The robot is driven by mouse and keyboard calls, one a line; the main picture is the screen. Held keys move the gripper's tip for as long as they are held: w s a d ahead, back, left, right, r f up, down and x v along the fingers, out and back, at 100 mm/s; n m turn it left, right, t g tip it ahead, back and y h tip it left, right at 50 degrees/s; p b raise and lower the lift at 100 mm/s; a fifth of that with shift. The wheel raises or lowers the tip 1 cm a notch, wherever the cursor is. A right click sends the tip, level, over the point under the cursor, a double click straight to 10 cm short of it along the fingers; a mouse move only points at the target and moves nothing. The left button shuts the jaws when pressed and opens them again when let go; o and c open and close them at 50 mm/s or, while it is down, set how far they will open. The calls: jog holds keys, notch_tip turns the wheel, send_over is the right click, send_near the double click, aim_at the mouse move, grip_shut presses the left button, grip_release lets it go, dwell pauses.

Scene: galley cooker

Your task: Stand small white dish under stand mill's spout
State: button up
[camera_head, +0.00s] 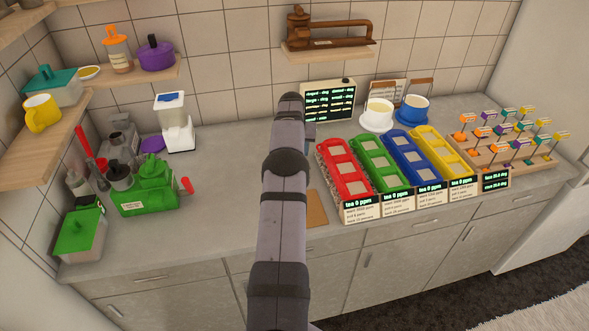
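A white stand appliance (176,124) with a clear upper part and a blue top stands on the counter at the back left. It looks like the stand mill, but its spout is too small to make out. I cannot pick out a small white dish with certainty. A white cup-like vessel (377,115) with a pale inside stands at the back right of the counter. My arm rises through the middle of the picture and hides part of the counter. My gripper is not visible; the arm hides that area.
Red (324,155), green (363,158), blue (396,149) and yellow (452,158) trays fill the counter right of my arm. A blue vessel (411,115) and a wooden rack (497,160) stand beyond. A green caddy (150,200) stands left.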

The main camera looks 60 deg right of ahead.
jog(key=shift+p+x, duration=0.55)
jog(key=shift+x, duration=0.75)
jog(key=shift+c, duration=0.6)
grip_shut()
